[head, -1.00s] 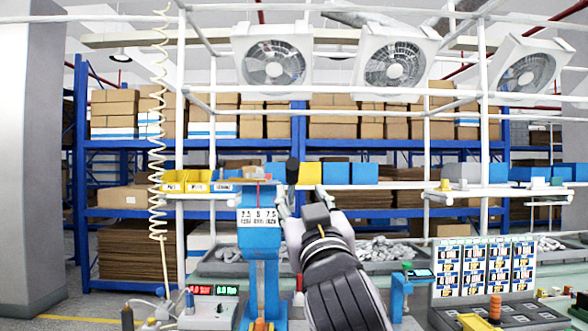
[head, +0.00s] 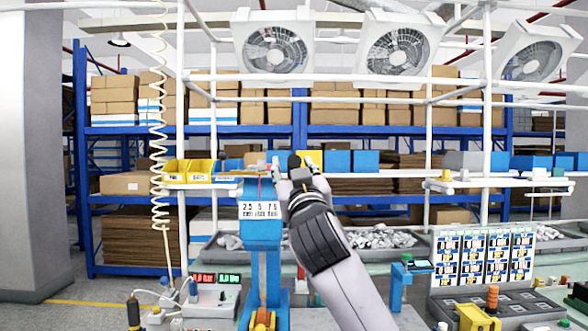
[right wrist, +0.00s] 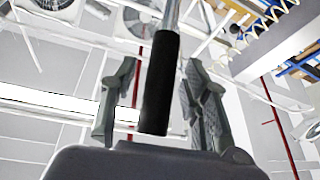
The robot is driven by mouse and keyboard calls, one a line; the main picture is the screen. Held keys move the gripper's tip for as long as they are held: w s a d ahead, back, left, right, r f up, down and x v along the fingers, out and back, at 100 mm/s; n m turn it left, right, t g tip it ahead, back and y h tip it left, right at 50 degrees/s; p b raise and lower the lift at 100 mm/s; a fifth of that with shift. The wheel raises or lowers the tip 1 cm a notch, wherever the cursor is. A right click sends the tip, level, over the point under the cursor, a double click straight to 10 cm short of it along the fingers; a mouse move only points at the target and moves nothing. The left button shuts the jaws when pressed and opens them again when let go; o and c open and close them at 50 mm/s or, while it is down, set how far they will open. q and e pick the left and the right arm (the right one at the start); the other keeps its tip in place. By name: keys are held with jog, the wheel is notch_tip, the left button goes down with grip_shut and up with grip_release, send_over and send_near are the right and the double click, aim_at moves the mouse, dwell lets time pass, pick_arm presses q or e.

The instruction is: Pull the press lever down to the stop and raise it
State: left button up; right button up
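The blue press (head: 260,220) stands upright at the middle of the bench in the head view, with a numbered label plate on its front. The black grip of its lever (head: 294,161) shows at the press's upper right. In the right wrist view, the black lever grip (right wrist: 159,85) hangs from a metal rod between the fingers. My right gripper (head: 293,172) has reached up to the lever. Its fingers stand apart on either side of the grip, with visible gaps, so it is open. My left gripper is not in view.
Yellow bins (head: 187,172) sit on a shelf at left. A meter box with red and green displays (head: 212,292) stands left of the press. A breaker panel (head: 484,262) and a small blue stand (head: 400,280) are at right. Rails cross above.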

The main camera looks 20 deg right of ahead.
grip_shut()
dwell(0.3)
dwell(0.4)
